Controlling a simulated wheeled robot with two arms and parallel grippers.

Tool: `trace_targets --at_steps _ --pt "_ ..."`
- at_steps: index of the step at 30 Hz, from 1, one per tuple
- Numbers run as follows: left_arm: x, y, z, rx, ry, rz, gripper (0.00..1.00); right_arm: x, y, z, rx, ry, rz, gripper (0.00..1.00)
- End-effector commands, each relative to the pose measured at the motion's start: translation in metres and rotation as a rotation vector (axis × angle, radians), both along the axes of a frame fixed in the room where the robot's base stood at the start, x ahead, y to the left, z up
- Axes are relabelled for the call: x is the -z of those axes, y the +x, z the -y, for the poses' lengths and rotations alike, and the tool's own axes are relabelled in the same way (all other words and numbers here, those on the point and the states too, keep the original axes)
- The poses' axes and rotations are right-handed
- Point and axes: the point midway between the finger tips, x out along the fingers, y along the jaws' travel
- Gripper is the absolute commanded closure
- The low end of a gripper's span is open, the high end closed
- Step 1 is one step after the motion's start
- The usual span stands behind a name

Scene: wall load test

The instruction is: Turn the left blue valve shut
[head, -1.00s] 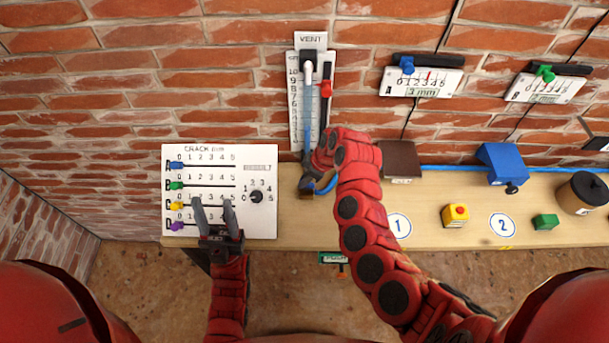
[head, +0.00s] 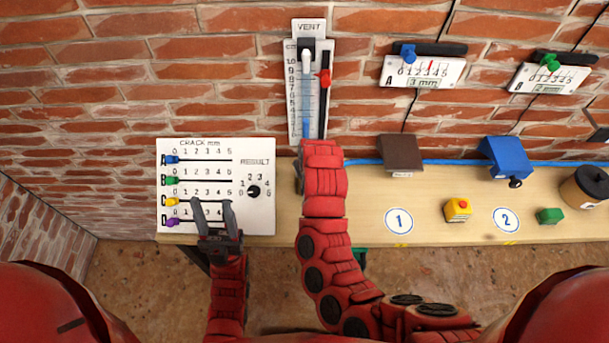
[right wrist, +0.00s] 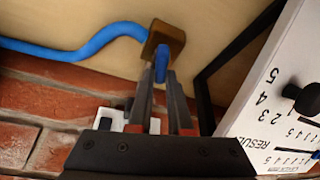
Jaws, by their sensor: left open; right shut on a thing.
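The left blue valve has a blue handle (right wrist: 162,64) on a brass-brown block (right wrist: 172,35) at the wooden shelf, both in the right wrist view. My right gripper (right wrist: 161,78) is shut on the blue handle, which stands between its fingertips. In the head view my right arm covers the valve and the right gripper's fingertips. My left gripper (head: 212,208) is open and empty, in front of the lower part of the crack board (head: 255,220).
A vent gauge (head: 307,90) with a red slider (head: 324,78) hangs above. A blue hose (right wrist: 75,52) runs to the block. Right along the shelf (head: 350,225) are a brown box (head: 400,154), a blue box (head: 505,157) and a yellow button box (head: 457,209).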

Motion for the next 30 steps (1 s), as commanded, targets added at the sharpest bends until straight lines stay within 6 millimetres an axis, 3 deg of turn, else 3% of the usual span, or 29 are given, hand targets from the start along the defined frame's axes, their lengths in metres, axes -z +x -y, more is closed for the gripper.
trace_targets --at_steps 12,30 --pt "0.029 0.000 0.000 0.000 0.000 0.000 0.50 0.001 0.002 0.001 0.269 0.003 0.007 1.00" --pt "0.035 0.000 0.000 0.000 0.000 0.000 0.50 -0.001 0.001 0.002 0.352 0.003 0.000 1.00"
